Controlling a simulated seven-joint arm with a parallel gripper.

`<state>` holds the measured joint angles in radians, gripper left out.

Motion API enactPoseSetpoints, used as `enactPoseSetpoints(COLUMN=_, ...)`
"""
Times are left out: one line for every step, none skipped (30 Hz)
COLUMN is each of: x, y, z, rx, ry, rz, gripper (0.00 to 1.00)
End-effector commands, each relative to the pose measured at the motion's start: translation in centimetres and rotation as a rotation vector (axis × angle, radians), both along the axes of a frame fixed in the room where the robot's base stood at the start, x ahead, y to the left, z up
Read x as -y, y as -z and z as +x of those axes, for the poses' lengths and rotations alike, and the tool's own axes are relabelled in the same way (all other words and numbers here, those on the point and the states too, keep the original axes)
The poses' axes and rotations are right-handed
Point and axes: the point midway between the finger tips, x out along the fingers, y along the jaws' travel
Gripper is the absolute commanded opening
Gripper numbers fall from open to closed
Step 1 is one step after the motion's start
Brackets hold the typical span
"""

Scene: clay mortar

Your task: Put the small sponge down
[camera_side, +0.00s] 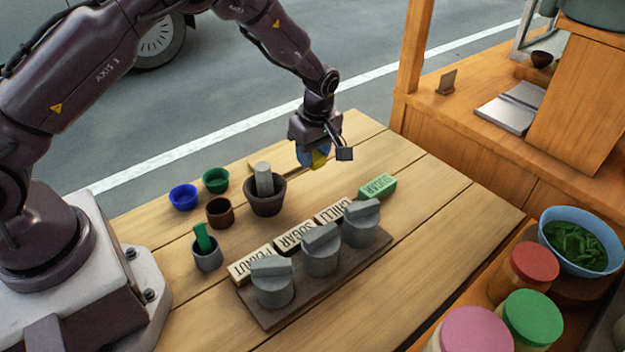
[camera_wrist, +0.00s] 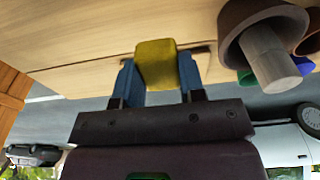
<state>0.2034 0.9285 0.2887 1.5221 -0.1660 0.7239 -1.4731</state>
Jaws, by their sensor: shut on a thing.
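The small sponge is a yellow block (camera_side: 319,160) in the side view. My gripper (camera_side: 313,156), with blue fingers, is shut on it at the back part of the wooden table. In the wrist view the sponge (camera_wrist: 155,62) sits between the two blue fingers of my gripper (camera_wrist: 159,82), one on each side. The sponge's underside is mostly hidden in the side view. I cannot tell whether it touches the table or hangs just above it.
The clay mortar (camera_side: 266,201) with a grey pestle (camera_side: 264,179) stands left of my gripper. Small blue (camera_side: 183,198), green (camera_side: 215,181) and brown (camera_side: 219,213) bowls stand further left. Labelled blocks and lidded grey pots on a tray (camera_side: 375,250) lie in front. Bare table lies to the right.

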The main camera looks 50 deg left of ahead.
Motion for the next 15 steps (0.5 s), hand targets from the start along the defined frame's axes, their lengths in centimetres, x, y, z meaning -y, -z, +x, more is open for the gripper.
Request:
enactPoseSetpoints(x=-0.1, y=1.1, z=0.0, rx=-0.002, ry=0.000, rz=0.001, gripper=0.07)
enactPoseSetpoints(x=-0.1, y=1.5, z=0.0, rx=-0.002, ry=0.000, rz=0.000, gripper=0.07)
enactPoseSetpoints(x=-0.1, y=2.1, z=0.0, rx=-0.001, ry=0.000, rz=0.000, gripper=0.07)
enactPoseSetpoints(x=0.0, y=2.5, z=0.0, rx=0.000, ry=0.000, rz=0.000, gripper=0.07)
enactPoseSetpoints(x=0.0, y=2.7, z=0.0, rx=0.001, ry=0.000, rz=0.000, gripper=0.07)
enactPoseSetpoints(x=0.0, y=3.0, z=0.0, rx=0.001, ry=0.000, rz=0.000, gripper=0.07)
enactPoseSetpoints(x=0.0, y=3.2, z=0.0, rx=0.001, ry=0.000, rz=0.000, gripper=0.07)
enactPoseSetpoints(x=0.0, y=3.4, z=0.0, rx=0.001, ry=0.000, rz=0.000, gripper=0.07)
enactPoseSetpoints(x=-0.1, y=3.7, z=0.0, rx=0.001, ry=0.000, rz=0.000, gripper=0.07)
enactPoseSetpoints(x=-0.1, y=4.0, z=0.0, rx=0.001, ry=0.000, rz=0.000, gripper=0.07)
enactPoseSetpoints(x=-0.1, y=4.3, z=0.0, rx=0.001, ry=0.000, rz=0.000, gripper=0.07)
enactPoseSetpoints(x=-0.1, y=5.0, z=0.0, rx=-0.001, ry=0.000, rz=0.000, gripper=0.07)
enactPoseSetpoints(x=-0.1, y=5.4, z=0.0, rx=-0.001, ry=0.000, rz=0.000, gripper=0.07)
enactPoseSetpoints(x=-0.1, y=5.9, z=0.0, rx=0.000, ry=0.000, rz=0.000, gripper=0.07)
enactPoseSetpoints(x=-0.1, y=6.4, z=0.0, rx=0.000, ry=0.000, rz=0.000, gripper=0.07)
